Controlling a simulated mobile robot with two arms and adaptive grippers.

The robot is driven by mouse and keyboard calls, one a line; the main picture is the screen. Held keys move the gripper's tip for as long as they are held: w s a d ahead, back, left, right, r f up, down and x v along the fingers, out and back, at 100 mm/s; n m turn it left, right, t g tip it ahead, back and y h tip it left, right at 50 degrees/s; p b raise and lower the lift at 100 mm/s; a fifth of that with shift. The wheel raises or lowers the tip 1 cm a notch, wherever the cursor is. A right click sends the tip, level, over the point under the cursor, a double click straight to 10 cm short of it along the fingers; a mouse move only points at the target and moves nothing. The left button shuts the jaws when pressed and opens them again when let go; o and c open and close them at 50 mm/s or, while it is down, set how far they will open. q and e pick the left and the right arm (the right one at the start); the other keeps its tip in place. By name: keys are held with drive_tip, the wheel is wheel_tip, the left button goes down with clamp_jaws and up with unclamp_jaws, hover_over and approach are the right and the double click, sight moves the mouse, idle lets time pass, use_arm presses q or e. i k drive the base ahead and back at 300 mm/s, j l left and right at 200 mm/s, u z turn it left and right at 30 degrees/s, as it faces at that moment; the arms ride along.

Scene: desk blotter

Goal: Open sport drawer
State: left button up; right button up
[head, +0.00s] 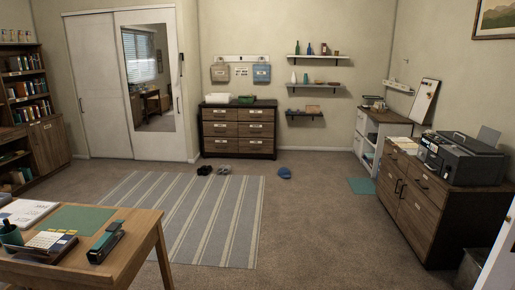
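A dark wooden dresser (210,137) stands against the back wall, a little left of the middle of the head view. It has two columns of drawers with brown fronts, and all of them look shut. Small pale labels or handles show on the fronts, but they are too small to read, so I cannot tell which one is the sport drawer. Neither of my grippers shows in this view.
A striped rug (200,215) covers the middle floor. Shoes (224,169) and a blue cap (284,173) lie before the dresser. A cabinet (407,205) bearing a printer (462,160) stands at right.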

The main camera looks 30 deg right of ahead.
sight(263, 146)
drive_tip(key=i+l+z, duration=0.2)
drive_tip(key=i+z, duration=0.2)
drive_tip(key=i, duration=0.2)
drive_tip(key=i+l+z, duration=0.1)
drive_tip(key=i+z, duration=0.3)
drive_tip(key=i, duration=6.35)
